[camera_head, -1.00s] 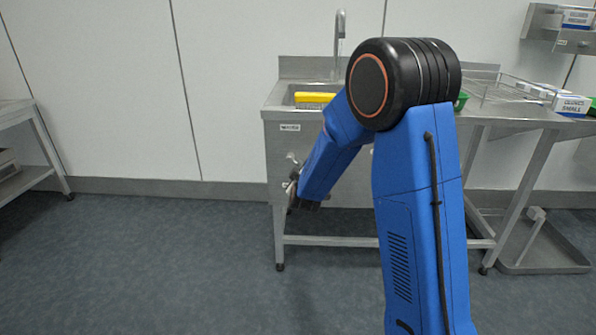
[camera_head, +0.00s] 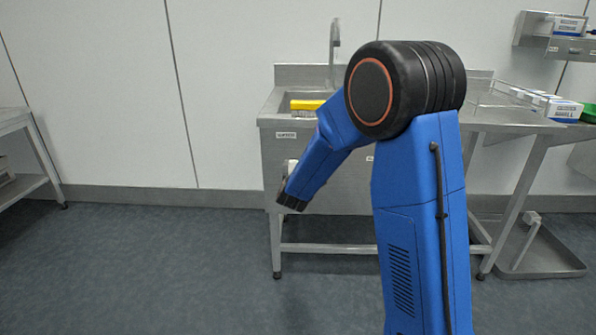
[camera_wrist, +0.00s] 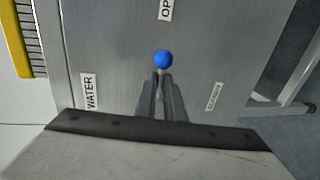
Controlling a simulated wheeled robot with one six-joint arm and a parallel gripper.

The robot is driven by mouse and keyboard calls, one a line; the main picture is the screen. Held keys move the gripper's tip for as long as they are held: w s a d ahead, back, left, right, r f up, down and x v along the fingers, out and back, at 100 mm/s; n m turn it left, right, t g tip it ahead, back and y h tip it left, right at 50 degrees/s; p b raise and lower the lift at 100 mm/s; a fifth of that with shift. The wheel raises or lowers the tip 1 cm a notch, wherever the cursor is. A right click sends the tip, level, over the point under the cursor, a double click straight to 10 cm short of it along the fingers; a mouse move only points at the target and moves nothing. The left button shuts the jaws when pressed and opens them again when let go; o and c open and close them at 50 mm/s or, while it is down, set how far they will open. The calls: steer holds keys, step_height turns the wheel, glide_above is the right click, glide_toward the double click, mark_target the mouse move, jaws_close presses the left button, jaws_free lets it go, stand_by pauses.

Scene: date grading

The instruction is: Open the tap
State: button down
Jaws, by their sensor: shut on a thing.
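The tap lever has a round blue knob (camera_wrist: 163,60) and stands out from the steel front panel of the sink in the wrist view. My gripper (camera_wrist: 160,82) is shut on the lever, its two fingers on either side of the stem just below the knob. A label starting "OP" (camera_wrist: 165,9) lies beyond the knob. A "WATER" label (camera_wrist: 90,92) is to the left and a smaller label (camera_wrist: 214,97) to the right. In the head view my arm hides the lever and my fingers. The steel sink (camera_head: 268,122) has a gooseneck spout (camera_head: 335,40).
A yellow brush (camera_head: 306,104) lies at the sink basin and also shows in the wrist view (camera_wrist: 17,45). Boxes (camera_head: 563,109) stand on the bench at the right. A low tray (camera_head: 540,264) is on the floor. The floor left of the sink is clear.

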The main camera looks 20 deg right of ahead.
stand_by(0.4)
steer(key=c, duration=1.8)
jaws_free()
steer(key=shift+a, duration=0.1)
steer(key=shift+c, duration=0.2)
steer(key=v, duration=1.7)
steer(key=shift+s, duration=0.15)
steer(key=shift+a+r, duration=0.1)
steer(key=shift+r, duration=0.05)
